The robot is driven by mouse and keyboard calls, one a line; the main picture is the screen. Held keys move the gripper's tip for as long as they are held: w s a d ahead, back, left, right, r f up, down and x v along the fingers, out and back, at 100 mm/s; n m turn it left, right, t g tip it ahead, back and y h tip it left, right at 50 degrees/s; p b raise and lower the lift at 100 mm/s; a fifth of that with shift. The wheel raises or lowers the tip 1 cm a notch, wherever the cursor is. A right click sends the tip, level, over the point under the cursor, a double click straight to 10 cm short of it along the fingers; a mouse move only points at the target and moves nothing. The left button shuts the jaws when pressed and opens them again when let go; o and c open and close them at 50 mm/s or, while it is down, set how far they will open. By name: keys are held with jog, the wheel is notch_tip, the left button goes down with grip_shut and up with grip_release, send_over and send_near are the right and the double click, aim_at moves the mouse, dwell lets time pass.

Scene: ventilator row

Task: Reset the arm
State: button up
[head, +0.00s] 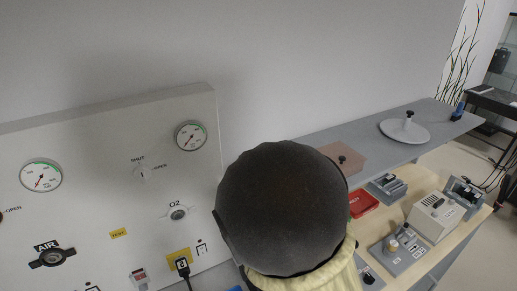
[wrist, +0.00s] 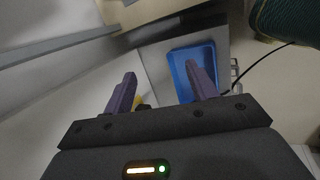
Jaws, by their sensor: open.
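My gripper (wrist: 160,70) shows in the wrist view with its two purple-grey fingers apart and nothing held between them. Beyond the fingers is a blue tray (wrist: 175,52), partly covered by the right finger. A small yellow thing (wrist: 138,102) shows beside the left finger; I cannot tell what it is. In the head view a dark rounded part of my arm (head: 280,208) fills the lower middle and hides what is behind it. My gripper does not show in the head view.
A wall panel (head: 90,200) with gauges and gas outlets stands at left. A grey shelf (head: 335,132) carries a white disc (head: 404,130) with a black knob. Below it, a wooden bench holds a red tray (head: 362,203) and several grey devices. A black cable (wrist: 255,70) runs at right in the wrist view.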

jog(key=s+d+r+m+g, duration=0.1)
jog(key=s+d+r+m, duration=0.1)
jog(key=d+m, duration=0.5)
jog(key=s+d+r+m+g, duration=0.1)
jog(key=d+r+m, duration=0.3)
jog(key=d+m, duration=0.4)
jog(key=s+m, duration=0.1)
jog(key=m, duration=0.6)
jog(key=shift+s+d+r+h, duration=0.2)
jog(key=shift+d+r+h, duration=0.05)
jog(key=shift+r+h, duration=0.05)
jog(key=c, duration=0.5)
jog(key=shift+w+a, duration=0.1)
